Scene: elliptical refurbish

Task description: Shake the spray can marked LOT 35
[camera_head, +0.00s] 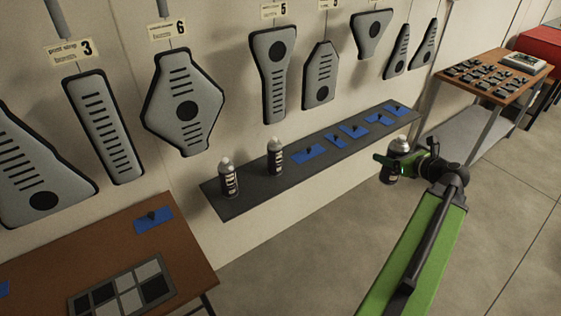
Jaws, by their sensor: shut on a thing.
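My gripper (412,163) is at the right, at the end of my green arm. It is shut on a spray can (397,147), dark with a pale cap and held roughly upright in front of the shelf's right end. The can's label is too small to read, and the gripper hides part of it. Two similar spray cans stand upright on the left part of the dark wall shelf: one near its left end (228,179) and one a little to the right (275,157). Their label text cannot be read either.
The dark shelf (240,203) also bears several blue pads with small dark items. Grey slotted panels (184,105) hang on the wall above. A brown table (190,247) is at lower left, another table (507,93) at upper right. The floor (300,265) below the shelf is clear.

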